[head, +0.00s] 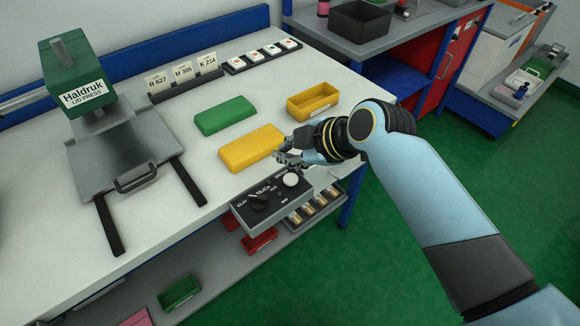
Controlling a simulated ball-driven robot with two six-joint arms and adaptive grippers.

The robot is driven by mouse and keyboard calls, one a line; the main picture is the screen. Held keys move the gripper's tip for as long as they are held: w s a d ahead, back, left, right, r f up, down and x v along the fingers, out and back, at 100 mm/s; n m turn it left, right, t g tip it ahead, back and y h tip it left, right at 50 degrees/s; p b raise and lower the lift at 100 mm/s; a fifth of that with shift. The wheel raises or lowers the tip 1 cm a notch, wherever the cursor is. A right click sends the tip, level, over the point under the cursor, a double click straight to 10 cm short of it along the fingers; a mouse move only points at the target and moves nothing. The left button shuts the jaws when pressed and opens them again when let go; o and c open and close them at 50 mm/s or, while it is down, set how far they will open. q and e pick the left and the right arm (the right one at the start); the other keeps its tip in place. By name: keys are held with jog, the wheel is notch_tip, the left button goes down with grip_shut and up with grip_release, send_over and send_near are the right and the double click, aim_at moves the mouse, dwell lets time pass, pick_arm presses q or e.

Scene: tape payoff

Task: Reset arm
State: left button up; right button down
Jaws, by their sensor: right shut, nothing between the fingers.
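My right arm comes in from the lower right. Its gripper (286,156) is shut and empty, over the front right part of the white table (190,120). The fingers are near the right end of a yellow lidded box (250,148) and just above the black control box (268,203) with its dark knob and white button. I cannot tell whether the fingers touch either one. My left gripper is not in view.
A green box (224,115) and an open yellow bin (313,101) stand behind. The green lid press (76,75) is at left, with label cards (183,72) beside it. A side bench (375,45) stands at upper right. Green floor (390,220) is clear at right.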

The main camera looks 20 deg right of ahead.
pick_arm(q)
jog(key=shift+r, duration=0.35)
pick_arm(e)
jog(key=shift+r, duration=0.35)
